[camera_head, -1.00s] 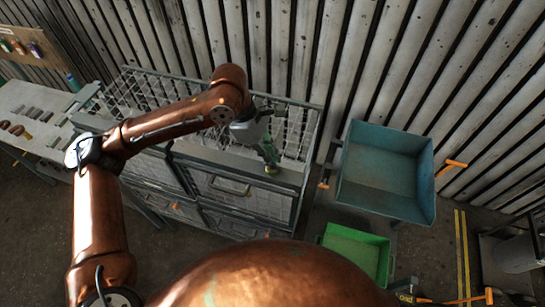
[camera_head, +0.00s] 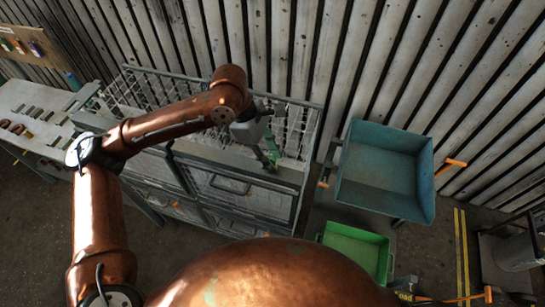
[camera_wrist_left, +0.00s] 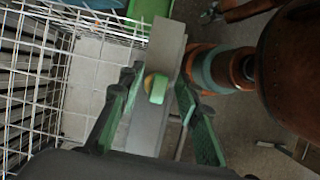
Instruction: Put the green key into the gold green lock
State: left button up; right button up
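My left gripper (camera_head: 270,153) has green fingers and points down at the front right edge of the wire-topped cabinet (camera_head: 251,163). In the left wrist view my left gripper (camera_wrist_left: 158,82) is open. A small green block with a gold part (camera_wrist_left: 157,90) lies between its fingers, with gaps on both sides, over a grey ledge (camera_wrist_left: 150,130). I cannot tell whether this piece is the key or the lock. No other piece can be made out as the key or lock. A dark end on a copper arm, probably my right gripper (camera_wrist_left: 211,14), shows small at the wrist view's top.
The cabinet's wire mesh (camera_wrist_left: 30,60) rises beside the ledge. A blue bin (camera_head: 385,170) and a green bin (camera_head: 355,250) stand right of the cabinet. A bench (camera_head: 45,110) with small parts is at the far left. A slatted wall (camera_head: 330,60) closes the back.

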pick_arm(q)
jog(key=shift+r, duration=0.1)
jog(key=v, duration=1.1)
jog(key=shift+r, duration=0.4)
jog(key=shift+w, duration=0.1)
